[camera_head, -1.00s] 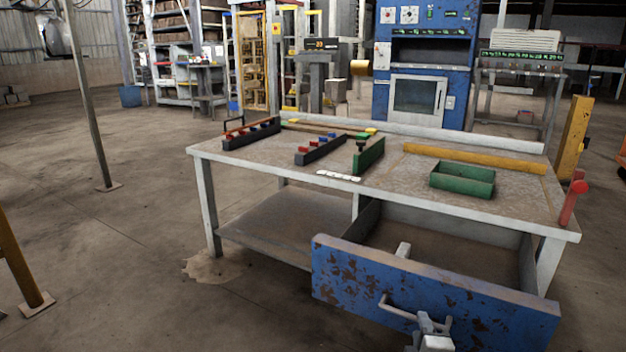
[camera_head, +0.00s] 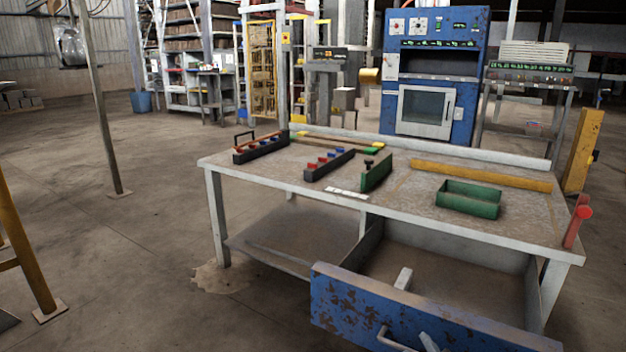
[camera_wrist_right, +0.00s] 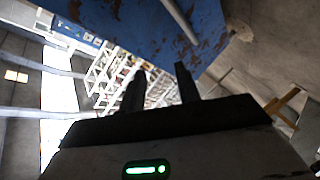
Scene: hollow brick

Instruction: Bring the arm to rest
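The blue, rust-worn drawer front (camera_head: 420,315) stands pulled out from the workbench (camera_head: 330,192) in the head view. Its handle (camera_head: 392,338) is cut by the lower edge. A small grey part (camera_head: 430,342) shows beside the handle; I cannot tell whether it belongs to my right arm. In the right wrist view, my right gripper (camera_wrist_right: 160,85) has its two dark fingers apart with nothing between them. The blue drawer front (camera_wrist_right: 145,22) and its handle bar (camera_wrist_right: 182,20) are beyond the fingertips, apart from them. My left gripper is in no view.
On the bench are a green bin (camera_head: 468,199), dark racks with coloured parts (camera_head: 328,164), and a yellow bar (camera_head: 480,175). A pale block (camera_head: 403,278) lies in the open drawer. A red lever (camera_head: 578,222) stands at the right corner.

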